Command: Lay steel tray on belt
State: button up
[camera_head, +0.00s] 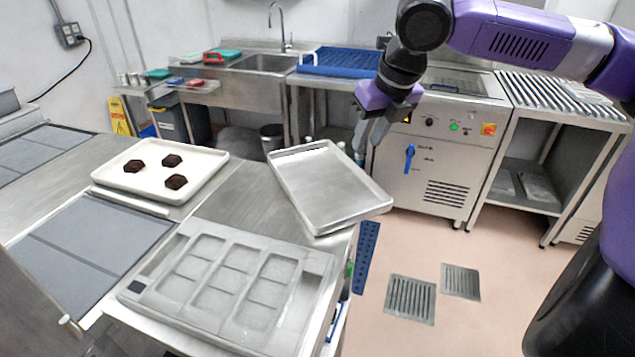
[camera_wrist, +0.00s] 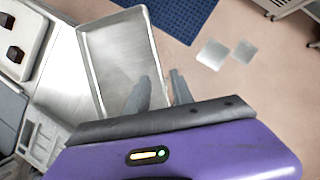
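The steel tray (camera_head: 322,188) is shallow, empty and rimmed. My gripper (camera_head: 367,148) is above the tray's right long rim. A flat dark grey panelled surface (camera_head: 85,245), which looks like the belt, lies at the left.
A white tray (camera_head: 212,170) with three dark chocolate pieces stands left of the steel tray. A grey mould (camera_head: 275,330) with rectangular cavities lies in front. Another grey panelled surface (camera_head: 35,150) is at the far left. A blue mat (camera_wrist: 182,12) lies on the floor beyond the worktop.

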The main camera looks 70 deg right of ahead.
jog(key=shift+x, duration=3.9)
jog(key=shift+s+a+f, duration=0.1)
jog(key=shift+s+a, duration=0.05)
jog(key=shift+a, duration=0.05)
jog(key=shift+c, duration=0.5)
grip_shut()
